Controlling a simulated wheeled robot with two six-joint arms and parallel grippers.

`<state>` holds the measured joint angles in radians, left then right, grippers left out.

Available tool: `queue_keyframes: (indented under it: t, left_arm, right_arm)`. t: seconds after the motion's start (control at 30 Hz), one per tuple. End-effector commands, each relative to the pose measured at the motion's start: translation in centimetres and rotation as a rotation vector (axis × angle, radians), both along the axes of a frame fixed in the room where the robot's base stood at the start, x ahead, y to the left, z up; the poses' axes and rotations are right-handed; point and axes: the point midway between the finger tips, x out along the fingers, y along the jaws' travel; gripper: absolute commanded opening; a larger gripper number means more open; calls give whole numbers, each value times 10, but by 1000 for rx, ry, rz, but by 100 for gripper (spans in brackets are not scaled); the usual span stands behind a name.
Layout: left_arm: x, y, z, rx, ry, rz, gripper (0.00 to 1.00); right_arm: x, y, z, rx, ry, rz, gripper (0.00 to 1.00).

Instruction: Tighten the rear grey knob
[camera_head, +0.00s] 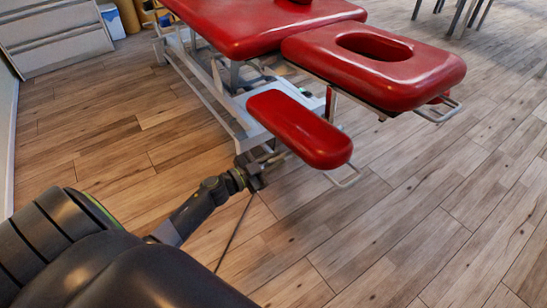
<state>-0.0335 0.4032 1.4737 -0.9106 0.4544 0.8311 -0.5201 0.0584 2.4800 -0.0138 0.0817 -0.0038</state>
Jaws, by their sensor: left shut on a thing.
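A red padded treatment table (255,22) stands on a white frame, with a red headrest (375,62) that has an oval opening. A smaller red armrest pad (300,130) hangs lower at its front. My left gripper (254,172) reaches in from the lower left to the metal mount under the armrest's left side. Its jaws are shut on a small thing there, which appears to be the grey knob. The knob itself is too small and covered to make out. My right gripper is not in view.
The white base frame (205,90) of the table lies close behind my gripper. A metal handle (345,179) sticks out below the armrest. A white drawer cabinet (57,38) stands at the back left. The wooden floor (420,210) is clear at the right.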

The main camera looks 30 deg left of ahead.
Motion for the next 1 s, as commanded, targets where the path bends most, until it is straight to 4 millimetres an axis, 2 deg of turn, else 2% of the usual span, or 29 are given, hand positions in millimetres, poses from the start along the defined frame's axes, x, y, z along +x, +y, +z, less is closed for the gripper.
queue_keyframes:
  t: [0.2,0.43,0.63,1.0]
  left_arm:
    - [0,-1,0,189,-78,0,0]
    - [-1,-2,-2,392,-162,0,0]
    - [-1,-2,-3,566,-233,-1,0]
    - [-2,-3,-5,824,-340,-1,0]
  right_arm:
    - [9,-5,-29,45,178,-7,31]
    - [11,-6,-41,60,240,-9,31]
    - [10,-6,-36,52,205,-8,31]
    - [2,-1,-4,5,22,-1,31]
